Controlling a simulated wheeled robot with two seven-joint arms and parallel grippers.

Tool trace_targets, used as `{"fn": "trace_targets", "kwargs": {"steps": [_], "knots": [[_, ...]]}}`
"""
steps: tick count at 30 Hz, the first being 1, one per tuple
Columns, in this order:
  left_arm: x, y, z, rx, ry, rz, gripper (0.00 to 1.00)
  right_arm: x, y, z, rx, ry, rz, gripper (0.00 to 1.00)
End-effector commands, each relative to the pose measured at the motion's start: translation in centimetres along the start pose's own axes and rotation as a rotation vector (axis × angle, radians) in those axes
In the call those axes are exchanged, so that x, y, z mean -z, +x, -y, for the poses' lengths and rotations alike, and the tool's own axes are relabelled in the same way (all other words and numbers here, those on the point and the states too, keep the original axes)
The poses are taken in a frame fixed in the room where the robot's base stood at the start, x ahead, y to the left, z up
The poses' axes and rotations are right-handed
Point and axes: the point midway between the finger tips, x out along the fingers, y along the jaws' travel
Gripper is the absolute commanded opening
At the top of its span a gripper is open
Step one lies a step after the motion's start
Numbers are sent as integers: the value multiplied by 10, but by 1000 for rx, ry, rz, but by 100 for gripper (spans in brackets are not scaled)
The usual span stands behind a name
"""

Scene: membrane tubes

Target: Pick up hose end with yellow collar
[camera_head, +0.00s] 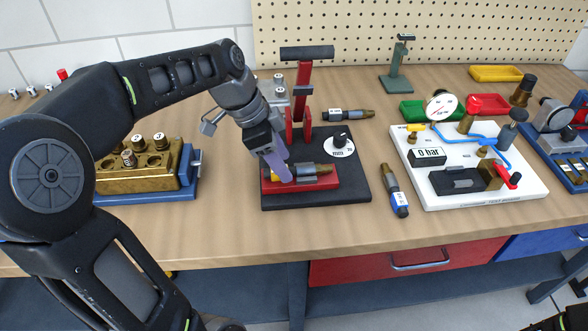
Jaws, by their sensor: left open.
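My left gripper (278,170) is open and points down at the left part of the red cradle (327,184) on a black base plate. A dark hose end with a brass tip (318,169) lies across the cradle. A small yellow patch (275,177), perhaps its yellow collar, shows at its left end beside the purple-grey fingers. The fingers partly hide this end, and I cannot tell whether they touch it.
The red press (303,95) stands just behind the cradle, with a dial (339,146) to its right. Another hose piece (348,115) lies behind, and a blue-collared one (395,190) lies right. The white gauge board (475,200) stands further right. A brass block (150,172) stands left.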

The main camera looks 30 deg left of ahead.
Motion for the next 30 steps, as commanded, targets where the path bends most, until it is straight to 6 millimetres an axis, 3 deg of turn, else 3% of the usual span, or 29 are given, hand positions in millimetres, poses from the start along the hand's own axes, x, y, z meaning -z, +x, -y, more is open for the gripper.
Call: {"fn": "trace_targets", "kwargs": {"steps": [4,21,30], "knots": [[0,12,0,0,0,0,50,0,0,0,0,0,0,100],[0,12,0,1,1,0,50,0,0,0,0,0,0,100],[0,12,0,0,1,0,26,0,0,0,0,0,0,100]]}}
